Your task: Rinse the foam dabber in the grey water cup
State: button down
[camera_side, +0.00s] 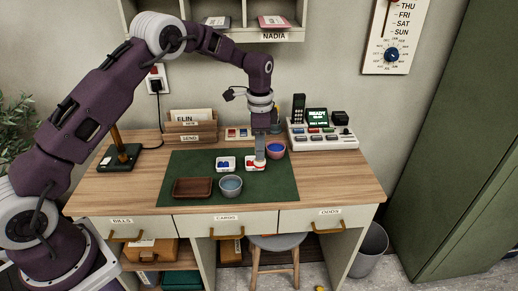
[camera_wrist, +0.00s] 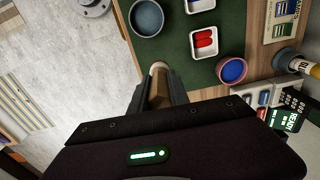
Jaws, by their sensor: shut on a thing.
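My gripper (camera_side: 260,150) is shut on the foam dabber, pointing down over the right part of the mat. The dabber's pale end (camera_side: 259,165) shows below the fingers, beside the white dish with red pieces; I cannot tell if it touches anything. In the wrist view the dabber (camera_wrist: 158,72) sticks out between the fingertips (camera_wrist: 157,90). The grey water cup (camera_side: 231,186) stands near the mat's front edge, left of and nearer than the dabber, apart from it. It also shows in the wrist view (camera_wrist: 147,18), with bluish water inside.
White dishes with blue pieces (camera_side: 225,168) and red pieces (camera_wrist: 204,53) stand on the green mat (camera_side: 270,187). A pink bowl with blue inside (camera_side: 276,150) is behind right. A brown tray (camera_side: 192,188) lies left of the cup. A keyed device (camera_side: 322,138) stands back right.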

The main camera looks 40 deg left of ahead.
jog(key=s+a+f, duration=0.3)
jog(key=s+a, duration=0.3)
jog(key=s, duration=0.1)
jog(key=shift+w+f, duration=0.15)
jog(key=shift+f, duration=3)
jog(key=shift+f, duration=0.3)
notch_tip(320, 180, up, 7)
jog(key=shift+d, duration=0.1)
jog(key=d, duration=1.2)
jog(key=shift+d, duration=0.4)
